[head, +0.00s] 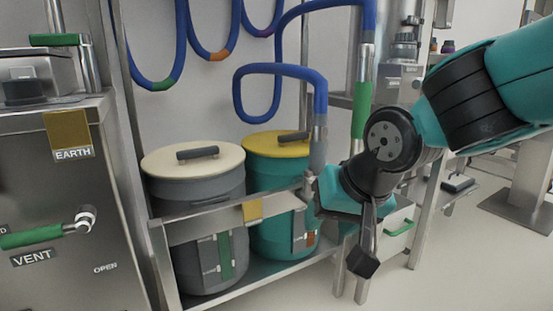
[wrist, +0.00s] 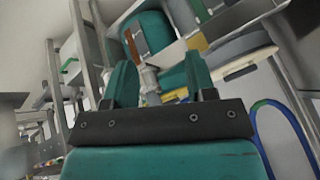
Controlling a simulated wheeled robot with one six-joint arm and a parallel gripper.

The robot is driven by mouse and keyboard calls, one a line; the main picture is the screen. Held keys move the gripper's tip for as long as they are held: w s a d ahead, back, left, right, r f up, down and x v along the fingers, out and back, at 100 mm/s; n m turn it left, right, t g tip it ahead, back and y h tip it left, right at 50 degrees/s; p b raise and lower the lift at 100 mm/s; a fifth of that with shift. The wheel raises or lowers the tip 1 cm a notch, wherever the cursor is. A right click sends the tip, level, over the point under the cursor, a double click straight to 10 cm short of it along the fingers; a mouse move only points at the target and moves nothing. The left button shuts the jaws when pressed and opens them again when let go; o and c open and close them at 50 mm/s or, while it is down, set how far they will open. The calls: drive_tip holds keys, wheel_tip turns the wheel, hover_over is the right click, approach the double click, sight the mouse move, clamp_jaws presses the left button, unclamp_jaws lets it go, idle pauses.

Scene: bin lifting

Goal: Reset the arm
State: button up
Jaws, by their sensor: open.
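My gripper (wrist: 160,76) is open, with two teal fingers apart and nothing between them in the wrist view. In the head view my arm (head: 470,100) reaches in from the right and bends down at a dark wrist joint. The teal gripper body (head: 338,192) is in front of the rack, just right of the teal bin (head: 278,225). Its fingertips are hard to make out there. I cannot tell whether it touches the rack.
A grey bin with a cream lid (head: 193,160) and the teal bin with a yellow lid (head: 270,145) stand behind a metal rail (head: 215,222). Blue hoses (head: 240,95) hang above. A steel cabinet (head: 60,230) with a green handle stands left. Floor (head: 440,280) is open at lower right.

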drive_tip(key=s+d+r+n+g+p, duration=0.2)
drive_tip(key=s+d+n+g+p, duration=0.15)
drive_tip(key=s, duration=0.55)
drive_tip(key=s+d+r+n+g+p, duration=0.2)
drive_tip(key=s+d+r+n, duration=0.15)
drive_tip(key=s, duration=0.55)
wheel_tip(320, 180, up, 35)
drive_tip(key=w+p, duration=0.1)
drive_tip(key=p, duration=3.5)
drive_tip(key=shift+r+m+y, duration=0.2)
drive_tip(key=shift+m+y, duration=0.2)
